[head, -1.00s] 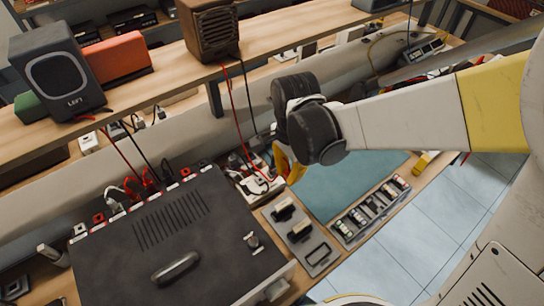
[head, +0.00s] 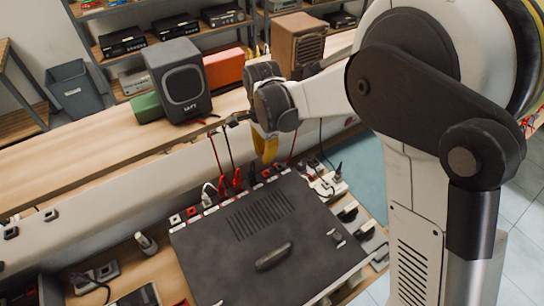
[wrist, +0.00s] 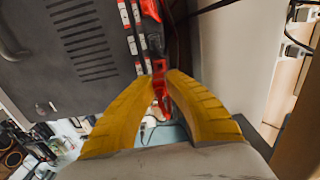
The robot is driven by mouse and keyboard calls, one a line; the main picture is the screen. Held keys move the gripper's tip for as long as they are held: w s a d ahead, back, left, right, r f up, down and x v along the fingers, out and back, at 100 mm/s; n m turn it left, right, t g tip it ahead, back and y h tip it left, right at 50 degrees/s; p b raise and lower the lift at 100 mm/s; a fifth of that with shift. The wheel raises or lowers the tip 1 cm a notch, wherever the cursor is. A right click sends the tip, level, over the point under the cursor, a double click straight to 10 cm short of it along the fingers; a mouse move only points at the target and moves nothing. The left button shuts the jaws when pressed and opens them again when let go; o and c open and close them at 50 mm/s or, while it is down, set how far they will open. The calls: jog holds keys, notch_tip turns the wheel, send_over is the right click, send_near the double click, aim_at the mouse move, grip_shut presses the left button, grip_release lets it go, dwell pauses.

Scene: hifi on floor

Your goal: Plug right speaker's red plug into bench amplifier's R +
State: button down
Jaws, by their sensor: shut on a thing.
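My gripper (wrist: 158,78) has its two yellow fingers closed around a red plug (wrist: 161,95) in the wrist view. In the head view my gripper (head: 265,148) is just above the back edge of the dark bench amplifier (head: 230,255). The amplifier also shows at the left of the wrist view (wrist: 50,35), with a row of red and white labelled terminals (wrist: 127,25) along its edge. I cannot read which terminal is R +, nor tell whether the plug touches one. The brown wooden speaker (head: 298,42) on the shelf shows no readable label.
A power strip (head: 325,183) lies to the right of the amplifier.

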aim_at(267, 175)
jog(key=shift+w+d+f+b, duration=0.1)
jog(key=shift+d+f+b, duration=0.05)
jog(key=shift+f+b, duration=1.3)
jog(key=shift+f, duration=0.95)
jog(key=shift+f+b, duration=0.75)
jog(key=shift+b, duration=0.05)
jog(key=shift+s+d+f+b, duration=0.2)
jog(key=shift+s+f+b, duration=0.15)
jog(key=shift+b, duration=0.55)
dwell(3.9)
